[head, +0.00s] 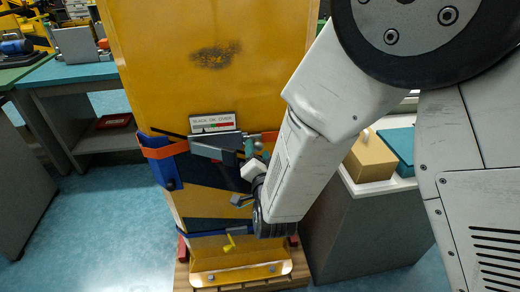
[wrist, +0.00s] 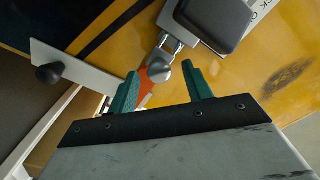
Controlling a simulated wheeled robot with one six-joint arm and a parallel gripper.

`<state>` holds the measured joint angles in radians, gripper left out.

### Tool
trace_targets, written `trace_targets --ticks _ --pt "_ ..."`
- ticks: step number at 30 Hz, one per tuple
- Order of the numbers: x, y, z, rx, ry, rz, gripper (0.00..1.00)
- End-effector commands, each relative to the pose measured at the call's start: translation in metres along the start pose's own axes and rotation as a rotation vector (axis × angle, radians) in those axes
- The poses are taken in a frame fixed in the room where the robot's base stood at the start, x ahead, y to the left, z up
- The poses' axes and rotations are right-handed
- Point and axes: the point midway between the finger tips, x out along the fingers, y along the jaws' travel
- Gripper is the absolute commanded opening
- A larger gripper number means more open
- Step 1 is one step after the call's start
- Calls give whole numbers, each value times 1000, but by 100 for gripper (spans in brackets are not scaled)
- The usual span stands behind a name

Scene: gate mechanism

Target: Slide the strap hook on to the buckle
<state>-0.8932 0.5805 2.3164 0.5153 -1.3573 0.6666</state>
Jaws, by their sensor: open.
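The buckle (head: 214,146) is a grey block on the front of a tall yellow panel, below a small gauge label. In the wrist view a dark grey housing, which looks like the buckle (wrist: 215,20), is at the top. The orange strap (head: 163,149) runs across the panel on both sides of the buckle. A metal hook piece (wrist: 159,67) with a rounded end shows at the strap, just below the housing. My gripper (wrist: 160,72) is open; its green fingers stand either side of the hook piece. I cannot tell whether they touch it. In the head view my gripper (head: 252,160) is beside the buckle's right end, partly hidden by my wrist.
A pale plate with a black knob (wrist: 49,73) lies left of the fingers in the wrist view. A cabinet with a tan box (head: 370,158) stands right. Floor at left is clear.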

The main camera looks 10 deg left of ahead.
Motion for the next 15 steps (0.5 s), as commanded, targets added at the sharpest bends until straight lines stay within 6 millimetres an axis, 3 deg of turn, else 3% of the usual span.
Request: trace_targets --ticks 7,15 --pt "-42 0 0 -2 -3 -1 50" --pt "-58 1 -1 -1 -1 1 50"
